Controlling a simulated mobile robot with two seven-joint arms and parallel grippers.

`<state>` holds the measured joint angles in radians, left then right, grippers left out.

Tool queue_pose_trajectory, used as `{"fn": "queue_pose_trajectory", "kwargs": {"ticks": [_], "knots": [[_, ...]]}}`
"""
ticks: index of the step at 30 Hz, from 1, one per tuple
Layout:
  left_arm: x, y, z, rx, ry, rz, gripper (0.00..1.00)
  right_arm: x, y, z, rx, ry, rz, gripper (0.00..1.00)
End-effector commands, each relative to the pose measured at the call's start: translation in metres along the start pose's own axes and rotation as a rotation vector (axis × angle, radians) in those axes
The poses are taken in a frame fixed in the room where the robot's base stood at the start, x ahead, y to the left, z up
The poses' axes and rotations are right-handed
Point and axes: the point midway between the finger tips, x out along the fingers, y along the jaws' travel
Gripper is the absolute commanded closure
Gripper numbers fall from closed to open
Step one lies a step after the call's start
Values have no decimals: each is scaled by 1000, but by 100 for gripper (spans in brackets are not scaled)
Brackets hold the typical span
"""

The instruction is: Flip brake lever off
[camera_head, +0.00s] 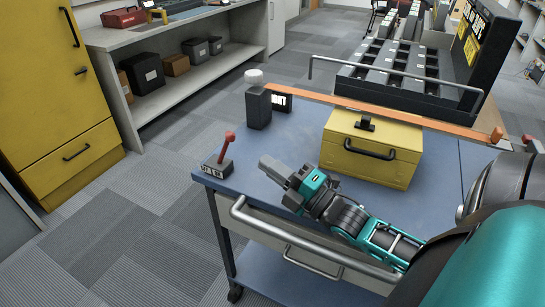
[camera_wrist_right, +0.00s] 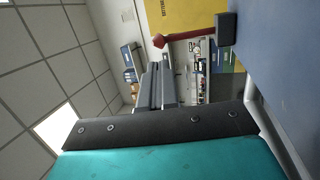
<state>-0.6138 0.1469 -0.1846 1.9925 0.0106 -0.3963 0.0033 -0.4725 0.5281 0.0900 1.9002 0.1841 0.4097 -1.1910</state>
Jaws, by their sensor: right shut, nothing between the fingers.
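The brake lever (camera_head: 227,146) is a short red stick with a rounded knob, standing nearly upright with a slight lean to the right. Its small dark grey base (camera_head: 217,168) has a white-marked label and sits on the near left corner of the blue cart top. My right gripper (camera_head: 270,164) is shut and empty, just right of the lever and pointing towards it with a gap between. In the right wrist view the red lever (camera_wrist_right: 186,36) and its base (camera_wrist_right: 226,28) appear sideways at the top, beyond the dark edge of my gripper. My left gripper is not in view.
On the blue cart top (camera_head: 290,137), a dark bottle (camera_head: 258,107) with a white cap and a yellow toolbox (camera_head: 371,147) stand behind my right gripper. An orange bar (camera_head: 400,115) crosses behind the toolbox. A metal rail (camera_head: 300,243) runs along the near edge. Floor is clear on the left.

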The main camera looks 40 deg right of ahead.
Motion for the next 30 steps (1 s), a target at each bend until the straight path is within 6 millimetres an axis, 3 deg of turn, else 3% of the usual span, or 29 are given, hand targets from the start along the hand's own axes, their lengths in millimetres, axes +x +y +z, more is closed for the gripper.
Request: {"fn": "queue_pose_trajectory", "kwargs": {"ticks": [6,12,18,30], "knots": [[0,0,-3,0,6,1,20,38,0,0,-1,1,2,100],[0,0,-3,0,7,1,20,62,0,0,-1,0,1,100],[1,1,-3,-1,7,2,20,71,0,0,-1,0,-1,100],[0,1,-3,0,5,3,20,72,0,0,-1,0,-4,100]]}}
